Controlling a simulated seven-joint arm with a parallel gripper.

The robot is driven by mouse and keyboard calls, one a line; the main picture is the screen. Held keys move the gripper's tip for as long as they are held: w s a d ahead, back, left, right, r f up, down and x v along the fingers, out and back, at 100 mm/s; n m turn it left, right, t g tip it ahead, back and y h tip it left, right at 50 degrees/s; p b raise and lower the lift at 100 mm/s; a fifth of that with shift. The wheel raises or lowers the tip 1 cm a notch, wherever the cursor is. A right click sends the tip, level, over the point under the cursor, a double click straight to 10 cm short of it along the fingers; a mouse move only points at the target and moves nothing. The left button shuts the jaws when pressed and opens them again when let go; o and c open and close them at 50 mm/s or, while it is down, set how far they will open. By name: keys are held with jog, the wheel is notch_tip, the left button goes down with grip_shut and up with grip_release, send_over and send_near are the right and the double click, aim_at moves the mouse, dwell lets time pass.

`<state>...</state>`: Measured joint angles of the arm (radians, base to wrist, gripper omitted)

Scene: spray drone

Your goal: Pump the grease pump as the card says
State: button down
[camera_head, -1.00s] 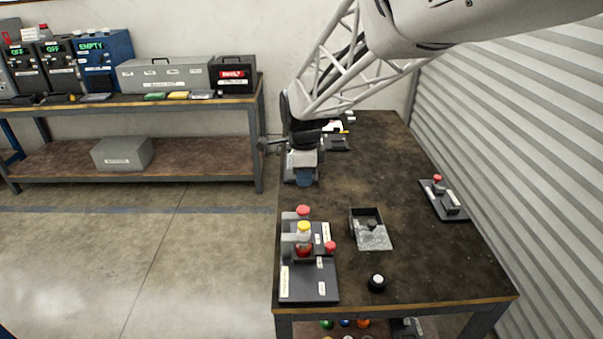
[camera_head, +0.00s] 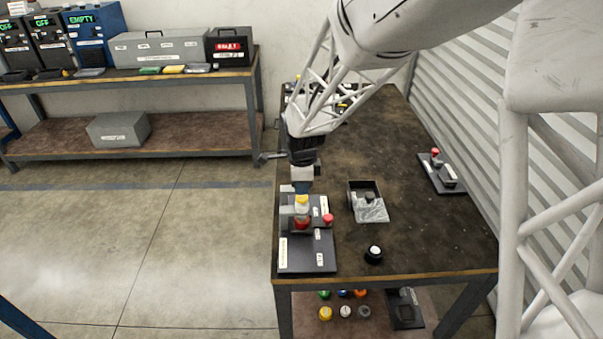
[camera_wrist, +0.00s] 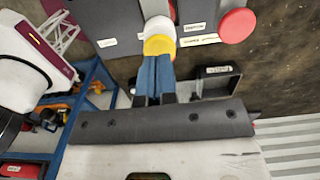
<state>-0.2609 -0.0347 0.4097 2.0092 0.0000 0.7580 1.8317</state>
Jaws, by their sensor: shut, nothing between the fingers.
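A dark device with a flat base plate (camera_head: 307,258) stands at the near left of the bench. It carries a yellow cap (camera_head: 302,200), a red part (camera_head: 302,222) below the cap, and a red button (camera_head: 328,218) at its right side. I cannot tell which part is the pump's. Small white labels on it are too small to read, and I cannot make out a card. My gripper (camera_head: 302,187) is shut and empty, just behind the yellow cap. In the wrist view its blue fingers (camera_wrist: 155,75) point at the yellow cap (camera_wrist: 160,45); contact is unclear.
A dark open tray (camera_head: 353,199) and a black round knob with white top (camera_head: 373,253) stand to the right. Another device with a red button (camera_head: 441,174) sits at the right edge. Coloured caps (camera_head: 325,313) lie on the lower shelf. Bench middle is clear.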

aim_at(302, 197)
jog(key=shift+f, duration=0.75)
jog(key=shift+f, duration=1)
jog(key=shift+r, duration=0.1)
notch_tip(302, 197, up, 14)
jog(key=shift+r, duration=0.15)
dwell(0.9)
jog(key=shift+r, duration=0.75)
jog(key=shift+f, duration=0.15)
